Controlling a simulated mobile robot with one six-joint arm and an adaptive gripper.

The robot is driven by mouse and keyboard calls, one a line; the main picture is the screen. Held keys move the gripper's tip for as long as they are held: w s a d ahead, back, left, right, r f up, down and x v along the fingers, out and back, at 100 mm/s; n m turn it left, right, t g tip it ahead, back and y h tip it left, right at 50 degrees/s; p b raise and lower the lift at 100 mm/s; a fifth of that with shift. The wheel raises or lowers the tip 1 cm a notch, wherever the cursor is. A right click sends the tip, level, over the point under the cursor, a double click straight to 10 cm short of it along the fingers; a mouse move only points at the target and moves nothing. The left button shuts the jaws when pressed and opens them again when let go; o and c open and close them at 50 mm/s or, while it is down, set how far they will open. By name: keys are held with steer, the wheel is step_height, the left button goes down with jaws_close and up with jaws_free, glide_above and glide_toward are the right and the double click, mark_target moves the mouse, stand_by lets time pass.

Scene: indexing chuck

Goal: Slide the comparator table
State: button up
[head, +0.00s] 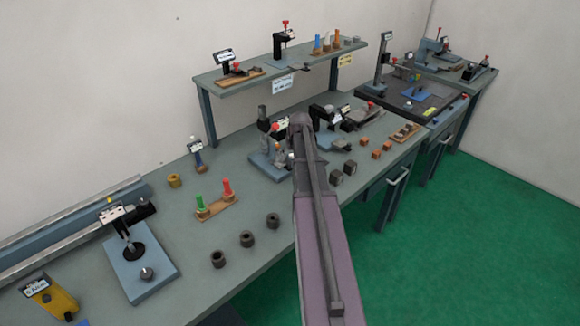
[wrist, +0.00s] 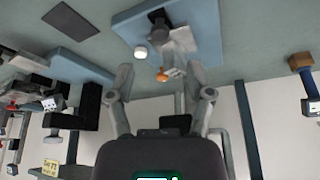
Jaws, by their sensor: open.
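No label I can read names the comparator table. A fixture on a blue base (head: 262,171), with a dark upright and a red part, stands mid-bench just left of my arm's end. My arm covers its right side and hides my gripper in the head view. In the wrist view my gripper (wrist: 161,82) is open, its two fingers apart with nothing clearly held between them. Past the fingertips a blue plate (wrist: 206,28) carries a grey block, a white round part and a small orange knob (wrist: 162,76). I cannot tell whether the fingers touch anything.
A raised shelf (head: 290,64) with small fixtures stands behind. Dark cubes (head: 343,172) and brown blocks (head: 370,148) lie right of my arm.

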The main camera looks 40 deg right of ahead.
mark_target(289, 163)
steer(key=shift+b+x, duration=2.9)
steer(key=shift+x, duration=0.55)
jaws_close()
